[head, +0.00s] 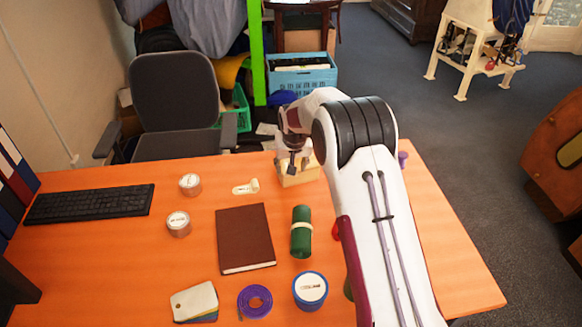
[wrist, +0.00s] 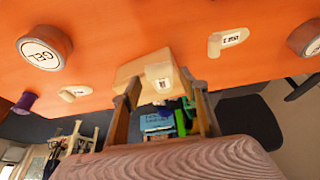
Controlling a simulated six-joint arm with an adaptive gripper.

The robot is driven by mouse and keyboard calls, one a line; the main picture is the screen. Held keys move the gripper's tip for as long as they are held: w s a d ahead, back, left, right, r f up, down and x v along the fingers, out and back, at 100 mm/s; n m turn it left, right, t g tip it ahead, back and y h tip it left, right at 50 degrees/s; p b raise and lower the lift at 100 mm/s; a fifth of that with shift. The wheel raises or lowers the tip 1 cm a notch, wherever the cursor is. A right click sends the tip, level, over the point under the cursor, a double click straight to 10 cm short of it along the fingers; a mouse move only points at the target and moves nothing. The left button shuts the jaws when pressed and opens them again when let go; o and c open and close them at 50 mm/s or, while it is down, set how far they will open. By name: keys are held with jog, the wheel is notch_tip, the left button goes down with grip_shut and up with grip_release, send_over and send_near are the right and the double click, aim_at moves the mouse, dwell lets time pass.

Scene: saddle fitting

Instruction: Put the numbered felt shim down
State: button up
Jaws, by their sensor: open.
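A cream felt shim with a printed label (wrist: 162,80) sits at a pale wooden block (wrist: 130,70) in the wrist view, touching it; the print is too small to read surely. My gripper (wrist: 165,85) is open, with one finger on either side of the shim and block. In the head view my gripper (head: 296,160) is at the wooden block (head: 300,178) near the table's far edge, and that shim cannot be made out. Another cream labelled piece lies flat left of the block (head: 245,187), also in the wrist view (wrist: 228,40). A third cream piece (wrist: 75,93) lies on the other side.
A tin marked GEL (wrist: 44,48) and a purple object (head: 403,159) are near the block. Bare orange table lies between them.

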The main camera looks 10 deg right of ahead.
jog(key=v, duration=1.1)
jog(key=shift+r, duration=0.25)
dwell(0.6)
jog(key=s+d+r, duration=0.2)
jog(key=s+r, duration=0.6)
jog(key=s, duration=0.2)
jog(key=s+d+r, duration=0.2)
jog(key=s+r, duration=0.6)
jog(key=s, duration=0.3)
jog(key=s+d+f+t, duration=0.1)
jog(key=s+d, duration=0.1)
jog(key=s, duration=2.2)
jog(key=shift+s+f, duration=0.35)
jog(key=shift+f, duration=0.05)
jog(key=shift+o, duration=0.5)
